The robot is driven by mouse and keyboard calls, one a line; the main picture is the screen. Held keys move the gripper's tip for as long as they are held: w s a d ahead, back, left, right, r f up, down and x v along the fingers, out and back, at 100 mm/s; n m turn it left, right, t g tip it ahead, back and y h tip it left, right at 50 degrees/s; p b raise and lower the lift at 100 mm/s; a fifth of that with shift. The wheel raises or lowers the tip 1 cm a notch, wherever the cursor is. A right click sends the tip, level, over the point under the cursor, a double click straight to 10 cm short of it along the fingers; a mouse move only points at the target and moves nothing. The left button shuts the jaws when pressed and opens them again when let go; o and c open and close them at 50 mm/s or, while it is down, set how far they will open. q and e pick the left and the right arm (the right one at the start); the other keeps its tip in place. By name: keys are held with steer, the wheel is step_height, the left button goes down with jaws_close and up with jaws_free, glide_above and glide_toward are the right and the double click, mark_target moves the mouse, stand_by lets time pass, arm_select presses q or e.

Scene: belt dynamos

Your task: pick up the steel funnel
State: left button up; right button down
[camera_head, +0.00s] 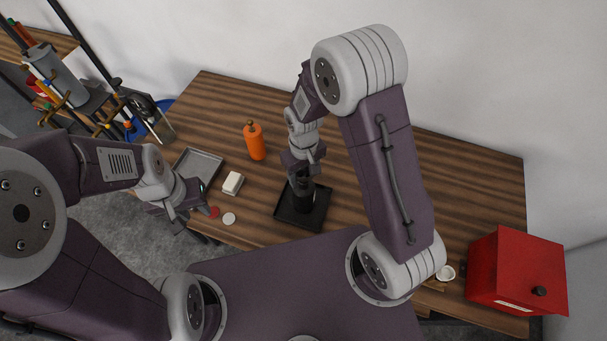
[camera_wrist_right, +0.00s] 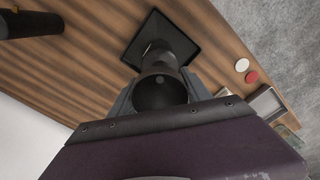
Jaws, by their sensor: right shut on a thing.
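The steel funnel (camera_wrist_right: 160,93) shows in the right wrist view as a dark grey, round-mouthed piece. My right gripper (camera_wrist_right: 159,98) is shut on it, with a finger on each side. Beyond it, a dark upright body (camera_wrist_right: 172,45) stands on a black square tray (camera_wrist_right: 138,54); I cannot tell whether the funnel touches it. In the head view my right gripper (camera_head: 303,176) points down over that tray (camera_head: 290,217), and the funnel is mostly hidden. My left gripper (camera_head: 178,212) hangs by the table's near left edge; its jaw opening is unclear.
An orange bottle (camera_head: 254,142), a grey tray (camera_head: 197,162), a white block (camera_head: 233,183), a red disc (camera_head: 213,212) and a white disc (camera_head: 229,218) lie left of the black tray. A red box (camera_head: 515,268) stands at the right. A dark cylinder (camera_wrist_right: 32,25) shows in the wrist view.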

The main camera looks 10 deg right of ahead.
mark_target(304, 172)
steer(key=r, duration=0.2)
steer(key=s+r+b, duration=0.1)
steer(key=r, duration=0.1)
steer(key=shift+s, duration=0.15)
steer(key=s+r+b, duration=0.2)
steer(key=s+r, duration=0.4)
steer(key=s, duration=0.4)
steer(key=shift+s+a, duration=0.2)
steer(key=shift+a, duration=0.05)
steer(key=shift+r, duration=0.1)
